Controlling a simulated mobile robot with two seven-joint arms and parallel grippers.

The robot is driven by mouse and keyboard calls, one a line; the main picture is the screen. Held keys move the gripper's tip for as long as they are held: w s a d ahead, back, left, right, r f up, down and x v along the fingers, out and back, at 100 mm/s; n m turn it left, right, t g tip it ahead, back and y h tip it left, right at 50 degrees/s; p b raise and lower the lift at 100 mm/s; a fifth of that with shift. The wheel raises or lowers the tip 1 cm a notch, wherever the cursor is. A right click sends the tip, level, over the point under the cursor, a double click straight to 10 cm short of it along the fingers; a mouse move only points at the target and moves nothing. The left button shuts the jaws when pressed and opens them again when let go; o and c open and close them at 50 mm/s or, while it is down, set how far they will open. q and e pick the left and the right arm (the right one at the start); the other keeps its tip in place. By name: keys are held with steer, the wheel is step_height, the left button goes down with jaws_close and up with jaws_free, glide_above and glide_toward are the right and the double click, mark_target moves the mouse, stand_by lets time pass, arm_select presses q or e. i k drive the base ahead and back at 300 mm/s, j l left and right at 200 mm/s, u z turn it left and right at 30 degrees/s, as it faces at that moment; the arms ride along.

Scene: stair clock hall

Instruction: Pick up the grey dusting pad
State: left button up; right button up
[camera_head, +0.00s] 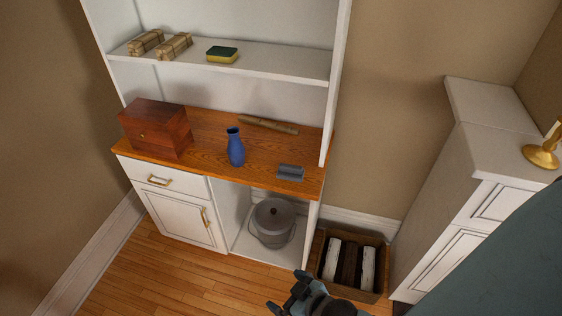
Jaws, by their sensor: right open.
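The grey dusting pad (290,172) lies on the wooden counter of the white cabinet, near its front right edge. It is a small grey block with a raised part on top. My right gripper (287,294) shows at the bottom of the head view, in front of the cabinet and well short of the pad. It is open, and I see nothing between its fingers. My left gripper is not in view.
A blue vase (236,148) stands left of the pad, with a wooden box (156,127) farther left. A rolled brown item (268,126) lies behind. A grey pot (273,220) sits below the counter. A crate (328,275) of logs stands on the floor at right.

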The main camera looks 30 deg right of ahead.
mark_target(286, 171)
steer(key=i+l+z, duration=0.95)
